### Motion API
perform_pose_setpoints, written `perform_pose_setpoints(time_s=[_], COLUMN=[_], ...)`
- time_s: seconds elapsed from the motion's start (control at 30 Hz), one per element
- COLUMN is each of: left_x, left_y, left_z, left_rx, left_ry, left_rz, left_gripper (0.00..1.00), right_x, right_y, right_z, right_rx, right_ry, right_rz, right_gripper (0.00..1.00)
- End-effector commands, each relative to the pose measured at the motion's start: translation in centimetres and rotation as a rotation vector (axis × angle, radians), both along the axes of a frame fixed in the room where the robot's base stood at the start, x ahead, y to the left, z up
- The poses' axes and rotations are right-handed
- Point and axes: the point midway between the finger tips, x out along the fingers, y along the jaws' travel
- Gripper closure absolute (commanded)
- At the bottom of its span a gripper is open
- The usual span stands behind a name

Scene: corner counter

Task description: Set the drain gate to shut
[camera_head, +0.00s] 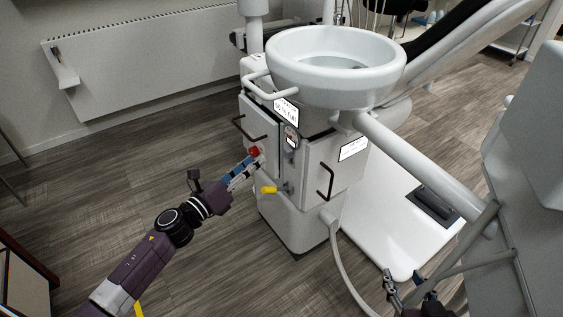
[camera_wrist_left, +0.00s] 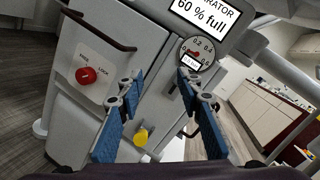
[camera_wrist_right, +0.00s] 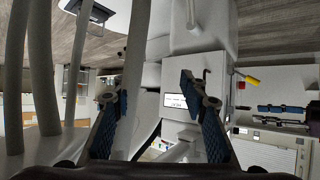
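A yellow-handled lever (camera_head: 268,190) sticks out low on the front of the white cabinet (camera_head: 262,132); it also shows in the left wrist view (camera_wrist_left: 141,136). A red knob (camera_wrist_left: 87,75) sits on a plate with small lettering, left of the fingers in that view. No readable label marks either one as the drain gate. My left gripper (camera_head: 243,170) is open and empty in front of the cabinet, by the red knob and above the yellow lever. My right gripper (camera_head: 407,287) is open and empty at the lower right, away from the cabinet.
A round gauge (camera_wrist_left: 196,53) sits under a "60 % full" sign (camera_wrist_left: 207,14). Dark bar handles (camera_head: 325,181) stick out from the cabinet doors. A white basin (camera_head: 335,62) overhangs the top. A pale hose (camera_head: 345,262) and a large tube (camera_head: 425,160) run on the right.

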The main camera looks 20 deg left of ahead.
Motion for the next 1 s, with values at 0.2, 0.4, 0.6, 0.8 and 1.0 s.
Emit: perform_pose_setpoints(time_s=[0.2,0.4,0.6,0.8,1.0], left_x=[-0.1,0.1,2.5,4.7,5.6], left_y=[-1.7,-2.5,-4.4,-6.2,-6.9], left_z=[0.5,0.4,0.6,0.5,0.5], left_rx=[0.44,0.546,0.544,0.541,0.542], left_ry=[-0.203,-0.252,-0.254,-0.252,-0.25], left_rz=[-0.222,-0.281,-0.28,-0.28,-0.279], left_gripper=[0.67,0.67,0.67,0.67,0.67], right_x=[1.0,1.3,1.6,1.9,2.1], right_y=[0.6,0.8,1.0,1.2,1.3], right_z=[4.1,5.5,6.3,7.3,7.8], right_rx=[0.035,0.046,0.054,0.066,0.072], right_ry=[-0.15,-0.195,-0.232,-0.277,-0.3], right_rz=[0.008,0.01,0.013,0.016,0.016], right_gripper=[0.6,0.6,0.6,0.6,0.6])
